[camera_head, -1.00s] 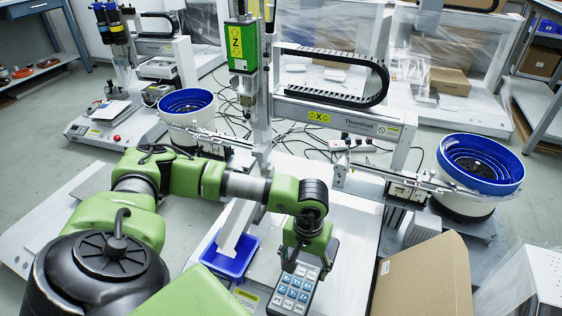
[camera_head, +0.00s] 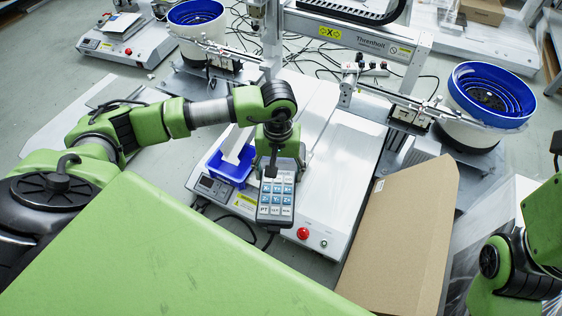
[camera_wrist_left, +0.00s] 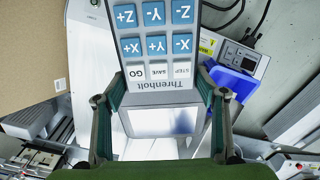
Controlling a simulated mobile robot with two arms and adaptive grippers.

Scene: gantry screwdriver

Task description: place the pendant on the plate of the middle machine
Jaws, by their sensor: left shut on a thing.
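The pendant (camera_head: 276,198) is a grey handheld keypad with blue and white keys. My left gripper (camera_head: 276,165) is shut on its upper end in the head view. The middle machine's white plate (camera_head: 342,165) lies behind and to the right of the pendant. The pendant appears over the plate's front part; I cannot tell whether it touches. Part of my right arm shows at the right edge, but its gripper is out of frame.
A blue bin (camera_head: 232,168) stands left of the pendant on the machine. A red button (camera_head: 303,233) is on the front edge. A cardboard box (camera_head: 405,235) stands close on the right. A blue-rimmed bowl feeder (camera_head: 487,95) stands behind it. Cables lie on the floor.

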